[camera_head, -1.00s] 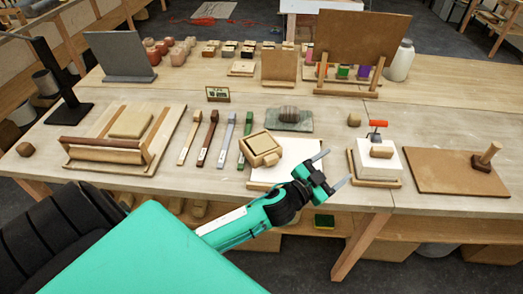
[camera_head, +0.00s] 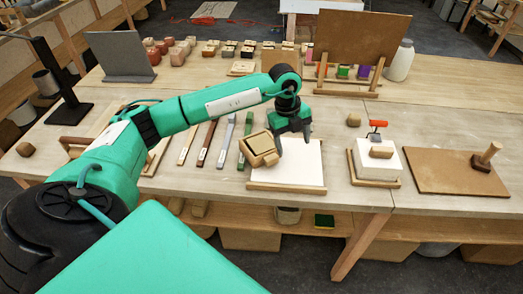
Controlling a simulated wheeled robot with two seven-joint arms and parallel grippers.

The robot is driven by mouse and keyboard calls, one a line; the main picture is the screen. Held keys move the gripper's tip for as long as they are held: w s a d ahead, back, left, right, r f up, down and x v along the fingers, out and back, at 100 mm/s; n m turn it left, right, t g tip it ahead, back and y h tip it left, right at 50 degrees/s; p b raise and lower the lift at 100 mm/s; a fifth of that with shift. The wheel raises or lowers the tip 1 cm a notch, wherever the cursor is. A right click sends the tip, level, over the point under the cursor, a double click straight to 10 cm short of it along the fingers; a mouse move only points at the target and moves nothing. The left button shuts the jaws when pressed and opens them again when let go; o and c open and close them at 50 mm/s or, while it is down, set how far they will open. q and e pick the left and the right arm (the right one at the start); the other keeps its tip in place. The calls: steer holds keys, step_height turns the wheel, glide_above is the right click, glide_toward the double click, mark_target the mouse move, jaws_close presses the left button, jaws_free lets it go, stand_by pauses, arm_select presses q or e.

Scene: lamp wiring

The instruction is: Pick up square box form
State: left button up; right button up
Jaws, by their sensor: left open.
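The square box form (camera_head: 258,147) is a small light wooden frame with a square top. It lies tilted at the left edge of a white sheet on a wooden board (camera_head: 298,177). My left gripper (camera_head: 293,146) points down just right of the box form, over the white sheet. Its fingers are spread apart with nothing between them. The left finger is close to the box form's right side; I cannot tell whether they touch. My right gripper is not in view.
A white block with a red-handled tool (camera_head: 376,155) and a brown board with a peg (camera_head: 450,170) stand to the right. My left arm covers much of the wooden roller board at left.

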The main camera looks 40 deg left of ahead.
arm_select(q)
steer(key=a+r+n+y, duration=0.1)
steer(key=a+y, duration=0.1)
steer(key=a, duration=0.4)
steer(key=p, duration=0.3)
glide_above(272, 159)
steer(key=f, duration=0.6)
steer(key=shift+w+d+f, duration=0.3)
steer(key=shift+w, duration=0.05)
steer(key=shift+f, duration=0.55)
steer(key=shift+f+p, duration=0.2)
steer(key=shift+p, duration=0.1)
steer(key=f+p, duration=0.1)
steer(key=f, duration=0.1)
steer(key=f+p, duration=0.1)
steer(key=f, duration=0.1)
steer(key=shift+s+a+p, duration=0.3)
steer(key=shift+f, duration=0.4)
steer(key=shift+w, duration=0.1)
steer(key=shift+c, duration=0.4)
